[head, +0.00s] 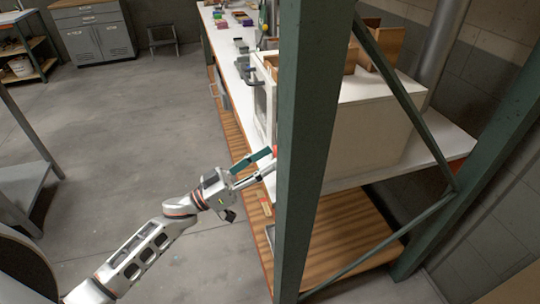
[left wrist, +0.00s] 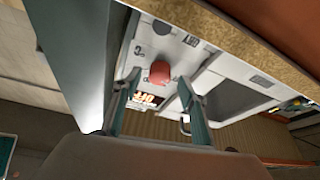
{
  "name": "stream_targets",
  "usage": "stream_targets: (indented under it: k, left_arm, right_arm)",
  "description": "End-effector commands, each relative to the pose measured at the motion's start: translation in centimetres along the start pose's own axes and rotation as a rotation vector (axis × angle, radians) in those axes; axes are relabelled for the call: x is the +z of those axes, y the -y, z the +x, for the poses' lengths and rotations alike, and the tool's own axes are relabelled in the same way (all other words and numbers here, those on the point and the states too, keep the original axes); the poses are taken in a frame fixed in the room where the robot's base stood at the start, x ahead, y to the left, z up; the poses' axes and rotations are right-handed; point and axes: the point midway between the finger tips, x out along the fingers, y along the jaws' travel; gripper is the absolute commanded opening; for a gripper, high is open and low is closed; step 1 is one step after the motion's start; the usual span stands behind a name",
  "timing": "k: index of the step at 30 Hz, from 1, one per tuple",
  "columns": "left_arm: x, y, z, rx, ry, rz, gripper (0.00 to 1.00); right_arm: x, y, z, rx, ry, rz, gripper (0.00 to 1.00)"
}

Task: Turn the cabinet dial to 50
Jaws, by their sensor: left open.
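The cabinet (head: 370,130) is a pale box on the white bench, partly hidden by a green post. In the left wrist view its panel (left wrist: 205,62) shows a red round dial (left wrist: 160,72) and a small dark display (left wrist: 150,98) with orange lettering that seems to read OFF. My left gripper (head: 262,166) is open at the cabinet's front, beside the post. In the left wrist view its two fingers (left wrist: 158,78) appear on either side of the dial; I cannot tell whether they touch it. The dial's setting is not readable. My right gripper is not in view.
The green post (head: 312,150) stands close to the right of my left gripper. The white bench (head: 225,50) runs back with several small items on it, above a wooden lower shelf (head: 340,235).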

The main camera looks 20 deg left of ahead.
Motion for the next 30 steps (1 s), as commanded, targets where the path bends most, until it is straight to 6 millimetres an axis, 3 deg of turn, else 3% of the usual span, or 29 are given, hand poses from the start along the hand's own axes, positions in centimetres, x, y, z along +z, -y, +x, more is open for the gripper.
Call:
stream_targets:
  k: [4,13,14,18,30]
  left_arm:
    - [0.01,-0.03,1.24,0.0,0.0,0.0,0.42]
    - [0.1,-0.02,1.49,-0.001,0.001,0.0,0.42]
    - [0.09,-0.02,1.49,-0.001,0.001,0.0,0.4]
    - [0.09,-0.02,1.48,-0.001,0.001,0.0,0.04]
    - [0.19,0.06,1.42,0.017,0.0,0.04,0.04]
  right_arm:
    - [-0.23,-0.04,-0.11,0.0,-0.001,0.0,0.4]
    - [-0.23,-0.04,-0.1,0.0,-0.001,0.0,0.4]
    - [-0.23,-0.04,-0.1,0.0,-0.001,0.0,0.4]
    - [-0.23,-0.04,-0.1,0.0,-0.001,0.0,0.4]
    - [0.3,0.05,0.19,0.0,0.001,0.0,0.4]
